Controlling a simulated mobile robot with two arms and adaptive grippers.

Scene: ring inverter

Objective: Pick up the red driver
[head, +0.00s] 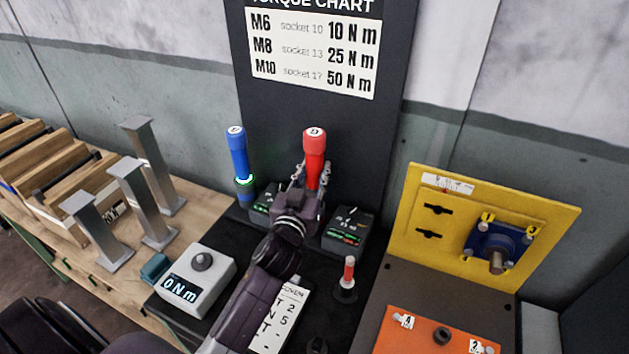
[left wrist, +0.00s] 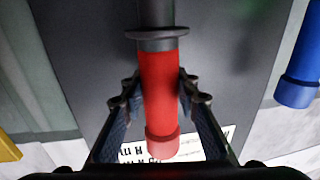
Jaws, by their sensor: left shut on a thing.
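The red driver (head: 314,145) stands upright in front of the dark back panel in the head view. Its lower part is hidden behind my wrist, so I cannot tell whether it sits in a holder. My left gripper (head: 312,176) is shut on it, with a finger on each side. In the left wrist view the red driver (left wrist: 160,95) runs between the two fingers of the left gripper (left wrist: 160,88), with a dark collar and shaft above the red part. The right gripper is not in view.
A blue driver (head: 238,155) stands close to the left. Dark boxes with green displays (head: 345,231) flank my wrist. A small red-handled tool (head: 348,272) stands front right. A grey meter (head: 207,268), metal posts (head: 150,165) and a yellow panel (head: 450,215) surround the area.

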